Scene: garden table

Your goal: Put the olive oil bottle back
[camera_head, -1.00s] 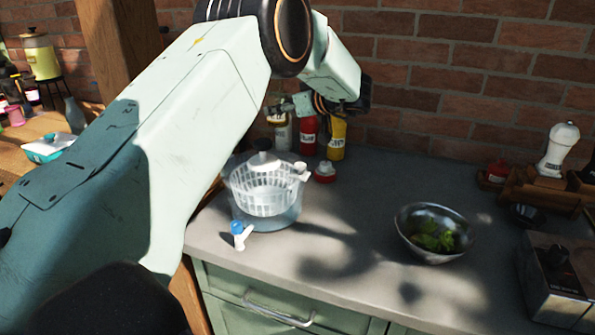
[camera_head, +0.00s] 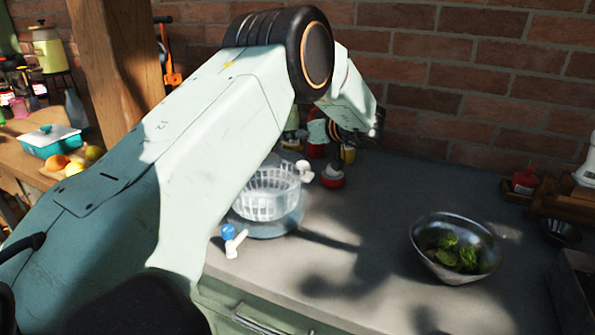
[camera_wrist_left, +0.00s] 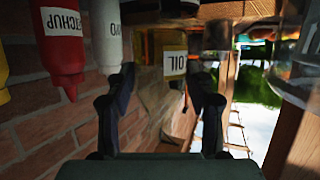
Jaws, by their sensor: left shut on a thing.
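The olive oil bottle (camera_wrist_left: 174,55), amber with a white OIL label, appears upside down in the left wrist view. It stands between the two fingers of my left gripper (camera_wrist_left: 165,92), which is shut on it. In the head view the gripper (camera_head: 345,135) is by the wall behind the salad spinner, and my arm hides most of it. I cannot clearly make out the oil bottle there. My right gripper is not in view.
A red ketchup bottle (camera_wrist_left: 62,40) and a white bottle (camera_wrist_left: 106,35) are beside the oil. The salad spinner (camera_head: 268,205) and a white-and-blue item (camera_head: 232,240) are in front. A metal bowl of greens (camera_head: 455,247) stands right. The counter middle is clear.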

